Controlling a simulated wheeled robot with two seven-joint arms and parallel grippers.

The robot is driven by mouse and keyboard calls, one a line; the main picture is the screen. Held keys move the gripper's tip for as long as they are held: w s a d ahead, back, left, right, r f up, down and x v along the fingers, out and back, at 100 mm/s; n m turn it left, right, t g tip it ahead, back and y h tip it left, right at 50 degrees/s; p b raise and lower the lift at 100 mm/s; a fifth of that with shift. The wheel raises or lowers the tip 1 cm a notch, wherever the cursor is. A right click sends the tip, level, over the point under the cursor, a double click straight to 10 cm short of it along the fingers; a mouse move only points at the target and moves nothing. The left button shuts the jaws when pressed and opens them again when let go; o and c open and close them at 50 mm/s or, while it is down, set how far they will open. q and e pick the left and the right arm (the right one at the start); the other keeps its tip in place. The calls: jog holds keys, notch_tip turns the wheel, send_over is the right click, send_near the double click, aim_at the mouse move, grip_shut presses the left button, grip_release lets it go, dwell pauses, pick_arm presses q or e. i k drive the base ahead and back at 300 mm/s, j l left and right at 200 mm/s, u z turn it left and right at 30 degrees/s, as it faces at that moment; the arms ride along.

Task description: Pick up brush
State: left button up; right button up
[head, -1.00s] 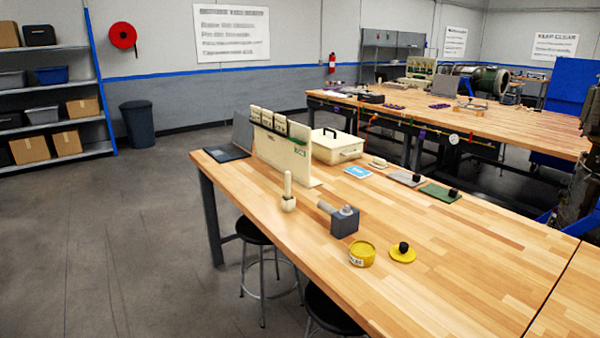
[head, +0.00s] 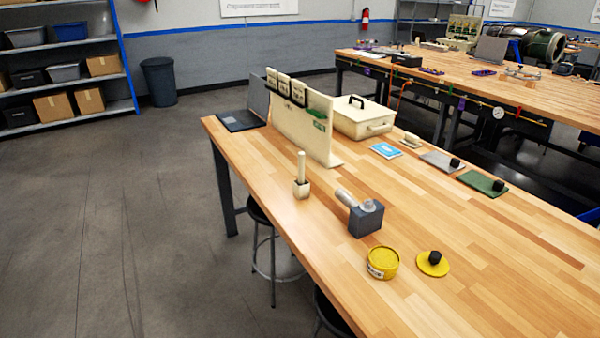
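A pale upright handle rising from a small cream block-like base (head: 302,178) stands on the near wooden table (head: 470,225), left of centre; it may be the brush. A small pale object with a flat base (head: 411,140) lies farther back, right of the cream case; it could also be a brush, but it is too small to tell. Neither of my grippers is in the head view.
A dark block with a grey cylinder (head: 367,217), a yellow tin (head: 382,262) and its knobbed yellow lid (head: 433,262) sit near the front. A cream upright panel (head: 305,130), cream case (head: 362,118) and laptop (head: 243,118) stand behind. Stools are below the table edge.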

aim_at(301, 155)
jog(key=i+j+z, duration=0.2)
jog(key=j, duration=0.4)
jog(key=i+j+z, duration=0.45)
jog(key=j, duration=0.25)
jog(key=i+l+z, duration=0.35)
jog(key=i+l, duration=0.15)
jog(key=i, duration=0.15)
